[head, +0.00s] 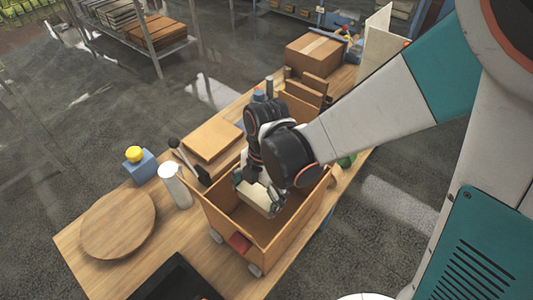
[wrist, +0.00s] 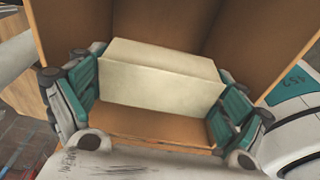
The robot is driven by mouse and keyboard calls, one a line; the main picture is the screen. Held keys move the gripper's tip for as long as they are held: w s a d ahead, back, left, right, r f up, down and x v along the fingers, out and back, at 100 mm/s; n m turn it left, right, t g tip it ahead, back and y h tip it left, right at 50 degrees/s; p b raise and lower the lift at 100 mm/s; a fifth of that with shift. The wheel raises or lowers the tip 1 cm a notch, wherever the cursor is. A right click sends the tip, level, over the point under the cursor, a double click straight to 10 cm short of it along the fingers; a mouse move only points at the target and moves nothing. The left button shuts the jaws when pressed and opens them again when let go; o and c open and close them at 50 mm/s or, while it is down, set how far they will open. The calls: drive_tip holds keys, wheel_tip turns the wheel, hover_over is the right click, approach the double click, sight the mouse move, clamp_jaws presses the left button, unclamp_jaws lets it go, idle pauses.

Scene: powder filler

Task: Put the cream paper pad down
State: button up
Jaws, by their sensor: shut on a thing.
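The cream paper pad (wrist: 160,84) is a pale block between the two teal-padded fingers of my gripper (wrist: 160,98) in the wrist view. My gripper is shut on its two ends. In the head view my gripper (head: 259,194) points down inside an open wooden box (head: 218,222), and the pad (head: 256,198) shows partly between the fingers. The wrist view shows the box's brown walls around the pad and a bare strip of its floor (wrist: 150,128). I cannot tell whether the pad touches the floor.
The box stands on a wooden table (head: 90,243). Near it are a white cylinder (head: 175,186), a round wooden board (head: 118,222), a blue block with a yellow knob (head: 140,164) and a flat cardboard box (head: 212,140). A closed carton (head: 313,55) stands at the far end.

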sight(258, 229)
wheel_tip(258, 229, down, 18)
drive_tip(key=b, duration=1.1)
drive_tip(key=shift+w+r+b, duration=0.1)
drive_tip(key=shift+r+b, duration=0.1)
drive_tip(key=shift+b, duration=0.1)
drive_tip(key=shift+f, duration=0.1)
drive_tip(key=o, duration=0.6)
wheel_tip(258, 229, up, 12)
drive_tip(key=w+d+p, duration=0.1)
drive_tip(key=p, duration=0.3)
drive_tip(key=shift+w+d+p, duration=0.1)
drive_tip(key=shift+w+p, duration=0.05)
drive_tip(key=shift+p, duration=0.15)
